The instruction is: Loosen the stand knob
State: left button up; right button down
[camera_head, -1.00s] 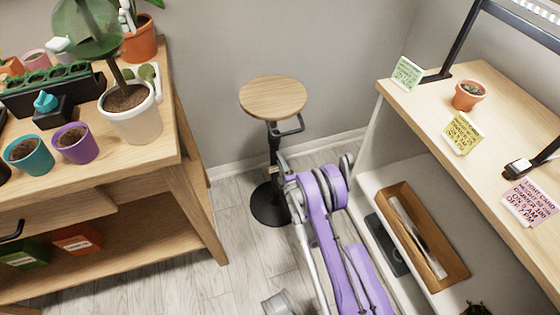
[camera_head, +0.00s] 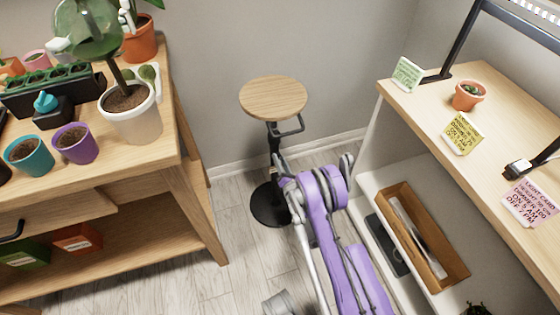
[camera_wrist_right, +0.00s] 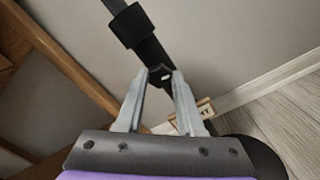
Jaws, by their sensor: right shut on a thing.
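The stand has a round wooden top (camera_head: 274,97), a black post (camera_head: 273,140) and a round black base (camera_head: 270,206). In the right wrist view its post (camera_wrist_right: 150,48) runs up to the upper left, with a thick black collar (camera_wrist_right: 130,26). My right gripper (camera_wrist_right: 161,74) is at the post below the collar. Its grey fingertips are shut on a small black knob (camera_wrist_right: 160,73), which is mostly hidden between them. In the head view the gripper (camera_head: 278,160) is beside the post and the knob cannot be made out. My left gripper is not in view.
A wooden plant bench (camera_head: 190,215) with pots stands left. A white-sided shelf unit (camera_head: 366,135) with a wooden top stands right, holding a wooden box (camera_head: 452,268) below. Bare floor (camera_head: 235,262) lies between the furniture.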

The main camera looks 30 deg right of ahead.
jog(key=shift+r+n, duration=0.1)
jog(key=shift+n, duration=0.8)
jog(key=c, duration=0.5)
grip_release()
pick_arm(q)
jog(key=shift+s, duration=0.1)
pick_arm(e)
jog(key=shift+s, duration=0.1)
